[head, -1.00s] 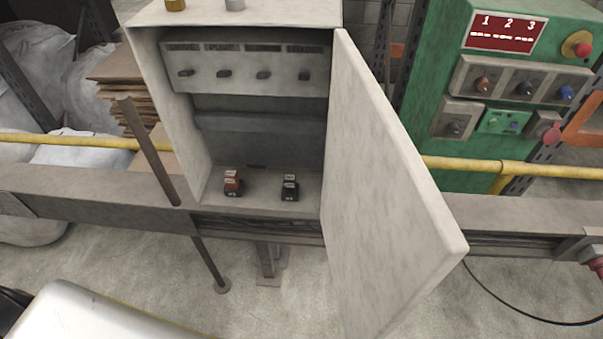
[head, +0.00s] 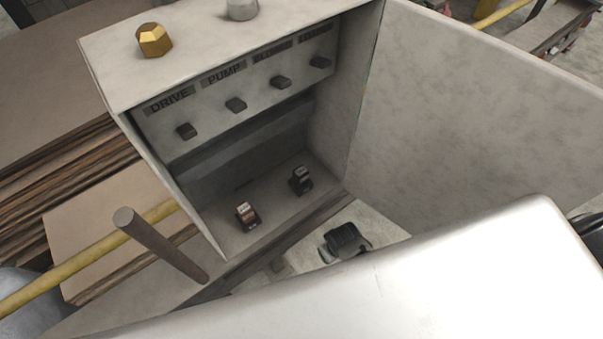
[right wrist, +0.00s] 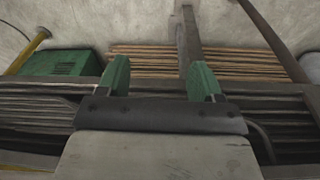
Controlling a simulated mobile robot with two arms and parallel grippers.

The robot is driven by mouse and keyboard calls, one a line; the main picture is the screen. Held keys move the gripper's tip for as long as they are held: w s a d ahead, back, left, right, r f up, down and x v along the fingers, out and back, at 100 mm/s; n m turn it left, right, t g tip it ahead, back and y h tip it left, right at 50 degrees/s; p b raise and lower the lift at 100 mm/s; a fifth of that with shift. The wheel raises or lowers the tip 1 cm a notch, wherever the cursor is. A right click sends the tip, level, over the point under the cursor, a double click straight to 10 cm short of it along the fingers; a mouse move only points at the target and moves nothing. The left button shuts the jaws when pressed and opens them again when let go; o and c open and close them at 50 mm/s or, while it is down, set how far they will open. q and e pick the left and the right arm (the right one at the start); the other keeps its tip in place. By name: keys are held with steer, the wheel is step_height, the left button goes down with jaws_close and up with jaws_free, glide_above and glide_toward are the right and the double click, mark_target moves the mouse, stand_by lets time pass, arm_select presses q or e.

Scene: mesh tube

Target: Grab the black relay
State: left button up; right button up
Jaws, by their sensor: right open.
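The black relay (head: 301,180) stands on the floor of the open grey cabinet (head: 225,235), at the right in the head view. An orange-brown relay (head: 247,216) stands to its left, apart from it. My right gripper (right wrist: 160,79) shows in the right wrist view with its two green fingers spread and nothing between them. Neither relay shows in that view. In the head view I cannot make out the right gripper's fingers. A dark part (head: 346,239) sits below the cabinet beside my large white arm link, and I cannot tell what it is. My left gripper is not in view.
The cabinet door (head: 470,110) stands open on the right. A row of switches (head: 236,105) sits above the relays. A brown post (head: 160,245) and a yellow rail (head: 90,258) are at the left. Stacked boards (right wrist: 145,60) lie ahead of the right gripper.

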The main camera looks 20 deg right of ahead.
step_height(320, 180, up, 26)
steer(key=f+n+p, duration=0.1)
steer(key=p, duration=0.1)
glide_above(301, 171)
steer(key=s+d, duration=0.1)
steer(key=s, duration=0.1)
steer(key=shift+w+a+r+y, duration=0.15)
steer(key=shift+w+r+y, duration=0.1)
steer(key=shift+y, duration=0.05)
steer(key=f, duration=0.3)
steer(key=shift+w+a+f, duration=0.15)
steer(key=shift+w+f, duration=0.05)
steer(key=shift+f, duration=0.15)
steer(key=shift+w+a+f, duration=0.1)
steer(key=shift+w+f, duration=0.15)
steer(key=shift+f, duration=0.8)
steer(key=shift+w+a+f, duration=0.1)
steer(key=shift+w+f, duration=0.1)
steer(key=shift+f, duration=0.8)
steer(key=shift+w+a+f, duration=0.1)
steer(key=shift+w+f, duration=0.15)
steer(key=shift+f, duration=0.8)
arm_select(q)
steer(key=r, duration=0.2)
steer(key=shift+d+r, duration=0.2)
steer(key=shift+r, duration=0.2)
arm_select(e)
steer(key=shift+c, duration=0.3)
steer(key=c, duration=1)
